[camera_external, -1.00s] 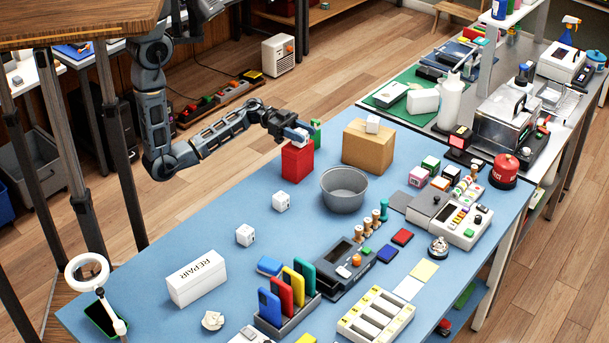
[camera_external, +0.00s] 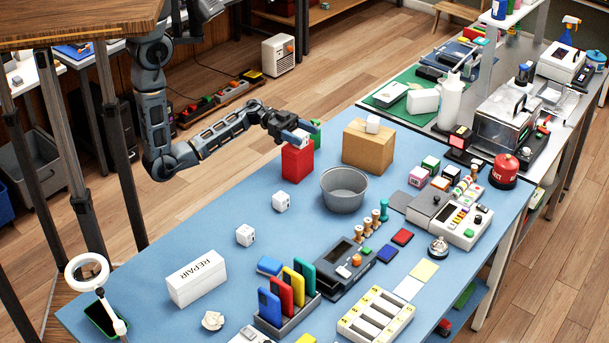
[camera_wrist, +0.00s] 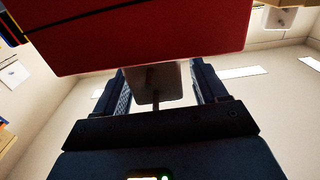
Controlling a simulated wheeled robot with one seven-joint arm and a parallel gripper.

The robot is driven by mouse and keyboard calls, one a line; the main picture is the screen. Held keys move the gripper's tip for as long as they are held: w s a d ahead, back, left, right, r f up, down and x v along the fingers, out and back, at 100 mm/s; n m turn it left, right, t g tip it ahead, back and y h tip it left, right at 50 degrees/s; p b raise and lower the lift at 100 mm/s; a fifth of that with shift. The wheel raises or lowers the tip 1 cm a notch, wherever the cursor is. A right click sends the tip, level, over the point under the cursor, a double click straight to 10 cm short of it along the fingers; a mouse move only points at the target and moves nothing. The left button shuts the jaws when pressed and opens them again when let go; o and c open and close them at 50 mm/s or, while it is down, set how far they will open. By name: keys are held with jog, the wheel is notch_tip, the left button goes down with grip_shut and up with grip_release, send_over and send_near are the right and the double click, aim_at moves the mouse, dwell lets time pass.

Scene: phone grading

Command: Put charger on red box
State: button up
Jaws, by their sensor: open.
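The red box (camera_external: 297,164) stands upright at the far left edge of the blue table. A small white charger (camera_external: 301,136) is at the top of this box, partly hidden by my gripper (camera_external: 291,134). In the wrist view, the charger (camera_wrist: 152,90) shows its prongs between the two dark fingers of my gripper (camera_wrist: 162,85), below the edge of the red box (camera_wrist: 150,40). My gripper is open around the charger, with a gap beside it. The exact contact between charger and box top is hard to see.
A cardboard box (camera_external: 367,150) with a white cube on top stands right of the red box. A grey bowl (camera_external: 344,204) is in front. Two white cubes (camera_external: 281,202) (camera_external: 245,235) and a REPAIR box (camera_external: 196,283) lie nearer. Blue table (camera_external: 225,205) is free around the cubes.

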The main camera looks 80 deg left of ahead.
jog(key=shift+s+a, duration=0.2)
jog(key=shift+a, duration=0.1)
jog(key=b+v, duration=0.2)
jog(key=v, duration=0.9)
jog(key=shift+s+b, duration=0.15)
jog(key=shift+b, duration=0.25)
